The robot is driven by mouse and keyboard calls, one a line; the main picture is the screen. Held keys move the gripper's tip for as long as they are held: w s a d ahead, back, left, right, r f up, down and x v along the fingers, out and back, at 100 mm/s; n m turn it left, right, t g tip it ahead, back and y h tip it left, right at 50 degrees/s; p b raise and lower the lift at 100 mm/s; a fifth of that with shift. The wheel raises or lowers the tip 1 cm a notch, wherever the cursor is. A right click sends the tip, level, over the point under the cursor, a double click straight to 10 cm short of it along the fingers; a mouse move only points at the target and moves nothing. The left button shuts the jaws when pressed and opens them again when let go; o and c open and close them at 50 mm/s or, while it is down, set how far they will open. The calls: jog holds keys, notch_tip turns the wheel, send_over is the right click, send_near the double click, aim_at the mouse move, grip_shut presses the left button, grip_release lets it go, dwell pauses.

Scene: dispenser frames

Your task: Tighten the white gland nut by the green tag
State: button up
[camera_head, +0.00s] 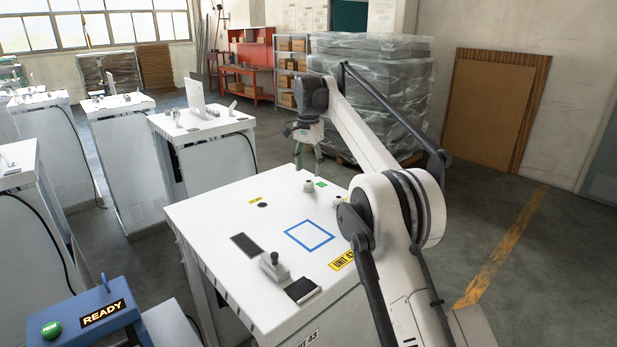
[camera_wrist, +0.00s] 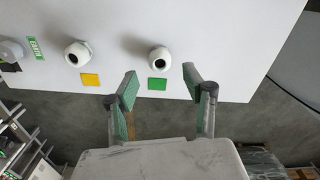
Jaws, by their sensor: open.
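In the wrist view, a white gland nut (camera_wrist: 159,59) with a dark round opening stands on the white cabinet top, just above a green tag (camera_wrist: 157,84). My gripper (camera_wrist: 160,78) is open, with its two green-padded fingers apart on either side of the green tag, and nothing between the pads is held. In the head view, the same nut (camera_head: 308,186) stands beside the green tag (camera_head: 321,184), and my gripper (camera_head: 307,160) hangs above them, pointing down. A second, similar white gland nut (camera_wrist: 78,53) stands by a yellow tag (camera_wrist: 90,80).
A green EARTH label (camera_wrist: 36,49) lies left of the second nut. The cabinet top (camera_head: 215,214) also bears a joystick box (camera_head: 273,266) and a blue outlined square (camera_head: 309,235). The cabinet edge is close to the gripper. Wrapped pallets (camera_head: 375,95) stand behind.

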jog(key=shift+r, duration=1.3)
jog(key=shift+d+r, duration=0.1)
